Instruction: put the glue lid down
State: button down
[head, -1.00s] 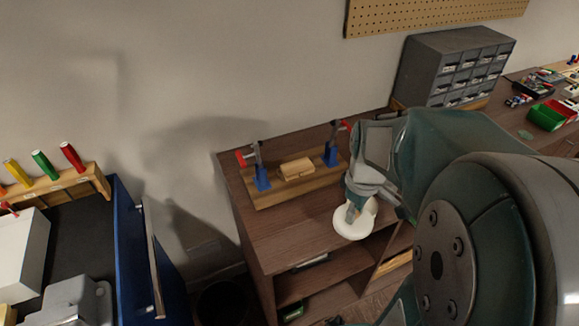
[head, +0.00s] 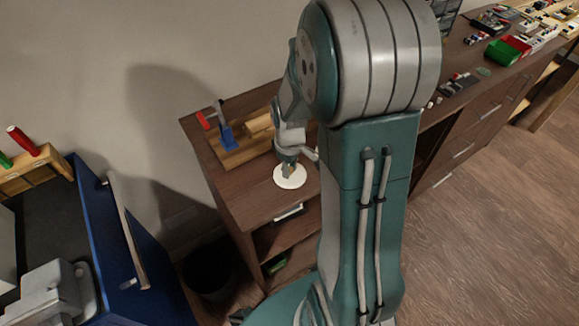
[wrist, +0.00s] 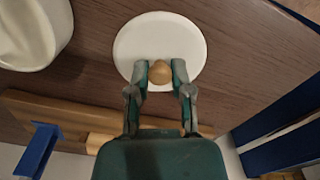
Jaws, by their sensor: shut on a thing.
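The glue lid is a round white disc (head: 291,181) with a tan knob. In the head view it is over the left part of the brown workbench top (head: 243,203), near the front edge. My gripper (head: 289,167) points down onto it. In the wrist view the lid (wrist: 150,32) lies flat above brown wood, and my gripper (wrist: 160,75) is shut on its knob (wrist: 160,71), one finger on each side. I cannot tell whether the lid touches the bench. A white rounded vessel (wrist: 30,35), perhaps the glue pot, is apart from the lid; my arm hides it in the head view.
A wooden board (head: 238,155) with a blue clamp (head: 227,138) lies behind the lid. A blue cabinet (head: 105,230) stands left of the bench, with a dark bin (head: 208,267) between. Red and green trays (head: 507,48) are far right. Bare bench top lies left of the lid.

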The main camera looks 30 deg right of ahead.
jog(key=shift+a, duration=0.1)
jog(key=c, duration=0.5)
grip_release()
jog(key=shift+c, duration=0.2)
notch_tip(320, 180, up, 11)
jog(key=s+a+r+m+t, duration=0.5)
jog(key=s+a+r, duration=0.5)
jog(key=s, duration=0.2)
jog(key=shift+s+a+r+t, duration=0.3)
jog(key=shift+s+a+r, duration=0.05)
jog(key=shift+s, duration=0.05)
